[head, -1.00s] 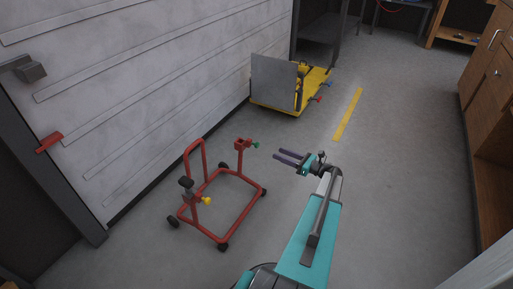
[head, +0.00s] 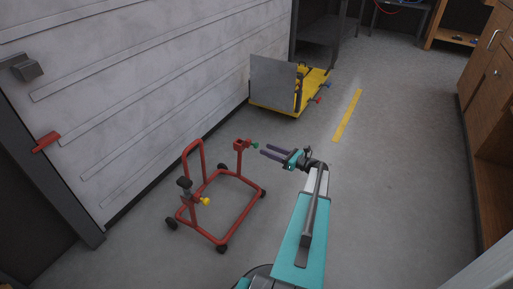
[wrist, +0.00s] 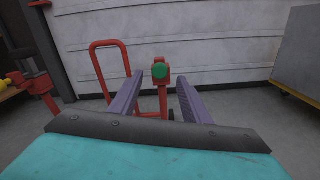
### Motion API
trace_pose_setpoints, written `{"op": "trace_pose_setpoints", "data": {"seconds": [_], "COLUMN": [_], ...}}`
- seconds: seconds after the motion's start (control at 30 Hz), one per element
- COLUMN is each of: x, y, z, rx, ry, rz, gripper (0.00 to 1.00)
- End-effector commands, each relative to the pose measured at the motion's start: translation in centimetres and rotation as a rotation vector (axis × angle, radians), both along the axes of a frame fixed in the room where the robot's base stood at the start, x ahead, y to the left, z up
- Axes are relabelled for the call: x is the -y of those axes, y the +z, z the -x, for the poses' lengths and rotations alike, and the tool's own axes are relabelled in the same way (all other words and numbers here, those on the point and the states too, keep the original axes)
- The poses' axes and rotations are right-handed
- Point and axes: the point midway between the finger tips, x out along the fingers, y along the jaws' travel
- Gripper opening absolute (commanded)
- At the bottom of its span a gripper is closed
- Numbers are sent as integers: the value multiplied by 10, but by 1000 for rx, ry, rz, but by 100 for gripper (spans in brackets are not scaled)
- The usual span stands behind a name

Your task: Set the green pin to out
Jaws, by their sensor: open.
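The green pin (head: 255,146) sticks out to the right from the red bracket on top of a post of the red wheeled stand (head: 238,215). In the wrist view the green pin (wrist: 160,71) shows its round end, centred between and beyond my two purple fingers. My gripper (head: 264,152) is open and empty, its fingertips just right of the pin in the head view. The wrist view shows my gripper (wrist: 156,84) with its fingers apart and the pin's post between them. Whether the fingertips reach past the pin's end is hard to tell.
A yellow pin (head: 206,201) sits on the stand's near post. A yellow lift (head: 270,104) with a grey panel and red and blue pins stands behind. A ribbed wall (head: 120,90) runs along the left. The floor right of the stand is clear.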

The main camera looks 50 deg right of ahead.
Motion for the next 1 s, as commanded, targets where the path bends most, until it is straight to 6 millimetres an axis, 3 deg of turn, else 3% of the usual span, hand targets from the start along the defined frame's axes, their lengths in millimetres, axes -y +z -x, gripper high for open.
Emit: {"op": "trace_pose_setpoints", "data": {"seconds": [0.3, 0.5, 0.97, 1.0], "x": [-11, -15, -16, -16], "y": [-2, -1, 0, 0], "z": [-45, -65, -72, -72], "rx": [0, 0, 0, 0], "ry": [1, 0, -2, -2], "rz": [0, 0, 0, 0], "gripper": [43, 43, 43, 36]}}
